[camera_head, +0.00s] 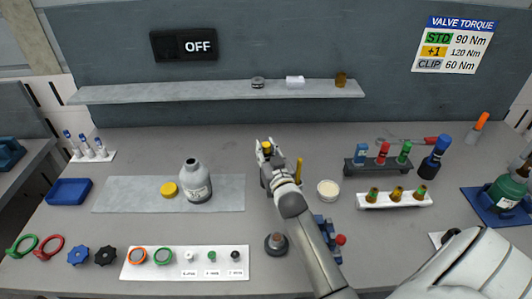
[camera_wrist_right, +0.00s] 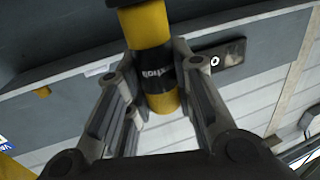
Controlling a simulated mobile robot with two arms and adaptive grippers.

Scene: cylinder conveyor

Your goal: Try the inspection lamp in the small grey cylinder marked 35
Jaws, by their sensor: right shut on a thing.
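My right gripper (camera_head: 266,150) is over the middle of the table, shut on a yellow tube with a black lettered band (camera_wrist_right: 158,70), which looks like the inspection lamp. In the head view only its small yellow end (camera_head: 267,147) shows between the fingers. In the right wrist view the fingers (camera_wrist_right: 155,105) stand on both sides of it. A small grey cylinder (camera_head: 196,184) stands upright on a grey mat (camera_head: 120,195), left of the gripper and apart from it. Its label is too small to read. A round yellow cap (camera_head: 169,190) lies beside it. My left gripper is not in view.
A shelf (camera_head: 210,92) runs along the back wall. A yellow post (camera_head: 299,170) and a cream round tub (camera_head: 328,190) are close right of my gripper. Racks (camera_head: 393,202) stand farther right. A white strip with rings and small parts (camera_head: 208,266) lies in front.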

